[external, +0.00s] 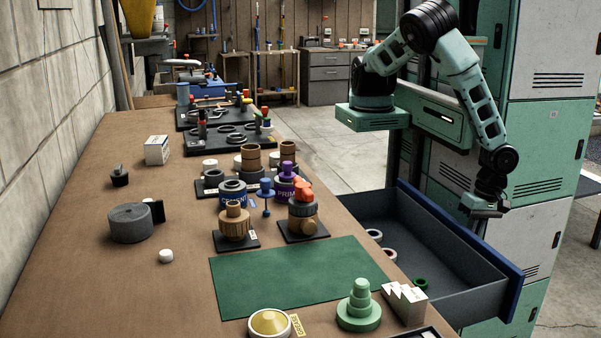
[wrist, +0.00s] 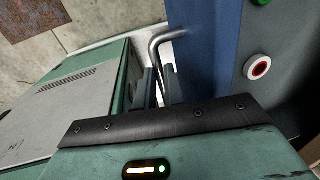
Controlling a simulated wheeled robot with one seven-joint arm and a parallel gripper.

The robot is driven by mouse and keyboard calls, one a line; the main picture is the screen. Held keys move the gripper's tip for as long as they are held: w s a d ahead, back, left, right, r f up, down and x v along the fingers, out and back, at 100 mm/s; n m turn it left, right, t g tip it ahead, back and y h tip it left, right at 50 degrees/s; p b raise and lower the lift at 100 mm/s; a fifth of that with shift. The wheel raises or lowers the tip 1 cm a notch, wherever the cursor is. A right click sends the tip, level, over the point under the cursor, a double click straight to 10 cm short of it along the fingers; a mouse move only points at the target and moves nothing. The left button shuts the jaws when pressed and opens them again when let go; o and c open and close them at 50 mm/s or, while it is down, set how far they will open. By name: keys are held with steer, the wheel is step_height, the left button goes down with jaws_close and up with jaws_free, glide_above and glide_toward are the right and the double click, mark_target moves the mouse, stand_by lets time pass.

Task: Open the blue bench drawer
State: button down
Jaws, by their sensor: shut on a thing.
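The blue bench drawer (external: 462,238) stands pulled out from the right side of the bench, its grey inside showing. In the wrist view its blue front (wrist: 205,50) fills the upper middle. A silver bar handle (wrist: 158,40) runs from that front down to the dark fingers of my gripper (wrist: 161,85). My gripper is shut on the handle. In the external view my gripper (external: 480,220) is at the outer side of the drawer front, and its fingertips and the handle are mostly hidden behind the panel.
The drawer holds a few rings, including a green ring (external: 420,284). The bench top (external: 120,200) carries pump parts, a green mat (external: 300,275) and a green stepped piece (external: 359,305). Green and grey lockers (external: 545,150) stand at the right. Open floor (external: 335,150) lies behind the drawer.

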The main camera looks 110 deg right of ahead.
steer(key=c, duration=1.5)
jaws_free()
steer(key=s+r+p, duration=0.3)
steer(key=r+p, duration=1.2)
steer(key=r, duration=0.2)
